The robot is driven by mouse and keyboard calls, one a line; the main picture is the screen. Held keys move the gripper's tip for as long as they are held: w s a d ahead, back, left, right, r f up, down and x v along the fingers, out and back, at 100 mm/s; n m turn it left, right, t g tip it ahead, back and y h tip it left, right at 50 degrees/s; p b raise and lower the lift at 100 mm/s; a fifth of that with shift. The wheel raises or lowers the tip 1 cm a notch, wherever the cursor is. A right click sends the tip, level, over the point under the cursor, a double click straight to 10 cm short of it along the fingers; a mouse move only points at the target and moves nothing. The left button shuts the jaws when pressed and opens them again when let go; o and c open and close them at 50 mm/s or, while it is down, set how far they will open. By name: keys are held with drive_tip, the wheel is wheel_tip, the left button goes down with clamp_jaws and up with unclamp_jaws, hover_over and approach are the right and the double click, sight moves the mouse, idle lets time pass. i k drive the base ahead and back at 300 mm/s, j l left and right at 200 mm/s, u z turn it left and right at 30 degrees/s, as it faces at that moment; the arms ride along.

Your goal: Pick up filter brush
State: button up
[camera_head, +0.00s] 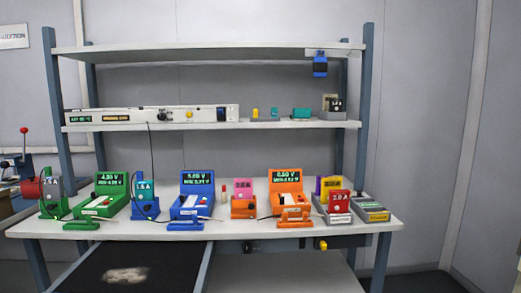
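I cannot pick out a filter brush for certain in this view. A pale, blurred patch (127,274) lies on a dark flat surface (85,268) at the bottom left; I cannot tell what it is. A small yellow item with a dark part (321,245) shows under the bench's front edge at right, too small to name. My gripper is not in view.
A bench (222,226) with two shelves carries green, blue and orange meter stations (195,196) in a row. A grey holder (334,217) with coloured cards stands at right. A long panel (150,115) lies on the middle shelf. The floor at right is clear.

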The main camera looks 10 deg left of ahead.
sight(298, 115)
drive_tip(key=i+j, duration=0.15)
drive_tip(key=i, duration=0.4)
drive_tip(key=i+j+z, duration=0.1)
drive_tip(key=i, duration=0.5)
